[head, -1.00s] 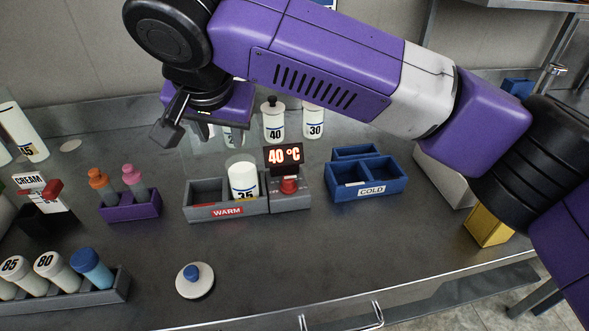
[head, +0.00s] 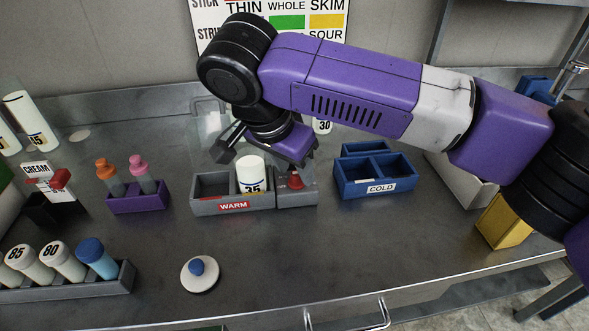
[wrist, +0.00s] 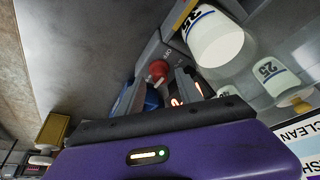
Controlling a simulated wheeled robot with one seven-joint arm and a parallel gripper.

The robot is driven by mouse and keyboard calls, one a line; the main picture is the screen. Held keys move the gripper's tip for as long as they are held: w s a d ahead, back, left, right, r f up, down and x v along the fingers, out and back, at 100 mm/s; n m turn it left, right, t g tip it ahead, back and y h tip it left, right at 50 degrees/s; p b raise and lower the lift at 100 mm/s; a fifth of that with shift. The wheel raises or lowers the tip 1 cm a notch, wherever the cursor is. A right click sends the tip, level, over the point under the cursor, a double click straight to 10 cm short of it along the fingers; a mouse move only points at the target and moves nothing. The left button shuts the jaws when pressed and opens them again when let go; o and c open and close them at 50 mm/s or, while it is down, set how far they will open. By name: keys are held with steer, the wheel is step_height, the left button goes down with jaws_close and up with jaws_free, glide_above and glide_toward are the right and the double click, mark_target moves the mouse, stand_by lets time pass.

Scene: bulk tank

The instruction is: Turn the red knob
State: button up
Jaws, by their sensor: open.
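The red knob (head: 295,182) sits on the grey control block at the right end of the warm rack. It also shows in the wrist view (wrist: 158,69), beyond and between my fingertips. My gripper (head: 301,162) is just above and behind the knob in the head view. In the wrist view my gripper (wrist: 160,88) has its two fingers apart with nothing held between them. I see no contact with the knob. The control block's display is hidden by my gripper in the head view; part of its glowing digits (wrist: 177,101) shows in the wrist view.
The grey warm rack (head: 233,207) holds a white bottle marked 35 (head: 251,177), close left of the knob. A blue cold rack (head: 374,187) stands to the right. A white disc with a blue top (head: 200,274) lies in front. Bare counter surrounds it.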

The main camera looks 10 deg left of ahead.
steer(key=shift+w+d+f, duration=0.1)
steer(key=shift+f, duration=0.3)
jaws_close()
